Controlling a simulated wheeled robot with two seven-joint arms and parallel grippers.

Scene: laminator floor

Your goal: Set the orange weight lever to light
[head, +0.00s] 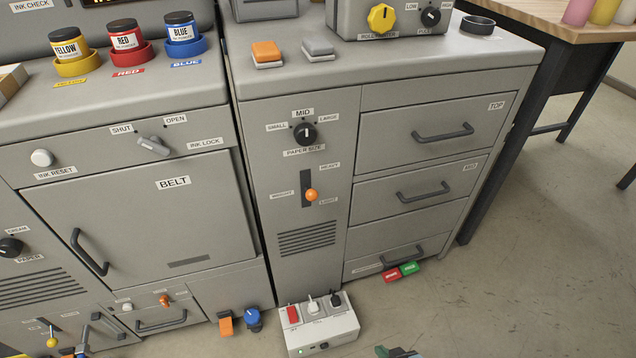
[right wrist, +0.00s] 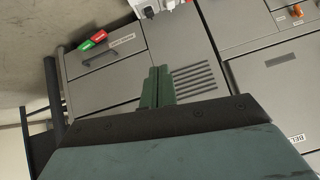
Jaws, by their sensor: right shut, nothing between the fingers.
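The orange weight lever (head: 311,195) is a round knob in a dark vertical slot (head: 306,178) on the grey front panel. Only the tip of my right gripper (head: 395,352) shows at the bottom edge of the head view, well below and right of the lever. In the right wrist view the green fingers (right wrist: 157,86) are shut and empty, in front of the vent slots (right wrist: 194,80). The lever is not visible there. My left gripper is not identifiable.
The paper size knob (head: 305,133) is above the lever. Drawers (head: 433,133) with dark handles are to its right. A white switch box (head: 321,326) stands on the floor below the panel. Red and green blocks (head: 400,272) lie by the bottom drawer. Floor at right is clear.

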